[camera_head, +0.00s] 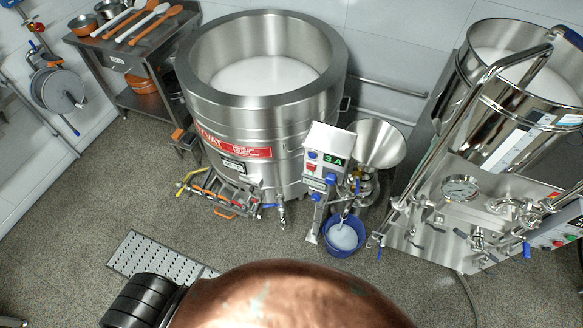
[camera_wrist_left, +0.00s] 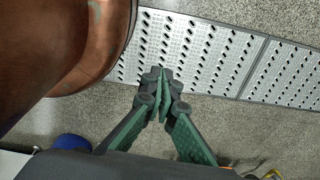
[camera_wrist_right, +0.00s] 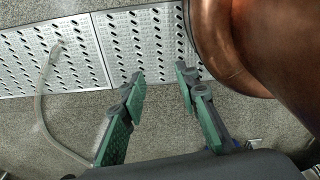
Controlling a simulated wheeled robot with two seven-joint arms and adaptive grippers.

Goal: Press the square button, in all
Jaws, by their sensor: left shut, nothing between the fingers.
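The colloid mill's control panel (camera_head: 325,150) stands upright in the middle of the head view, in front of a large steel vat. It has a green-lit "3 A" display (camera_head: 334,161), a red button (camera_head: 311,168) and a blue button (camera_head: 331,178). The buttons are too small for me to tell their shapes surely. My left gripper (camera_wrist_left: 160,76) is shut and empty, above the perforated floor grate in the left wrist view. My right gripper (camera_wrist_right: 160,73) is open and empty, its fingers apart above the grate. Neither gripper shows in the head view; both are away from the panel.
The steel vat (camera_head: 225,110) stands behind the panel. A steel funnel (camera_head: 375,145) is beside it, and a blue bucket (camera_head: 344,250) with white liquid stands below. Piped steel equipment (camera_head: 460,215) fills the right. The floor grate (camera_head: 150,256) lies at front left; grey floor there is open.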

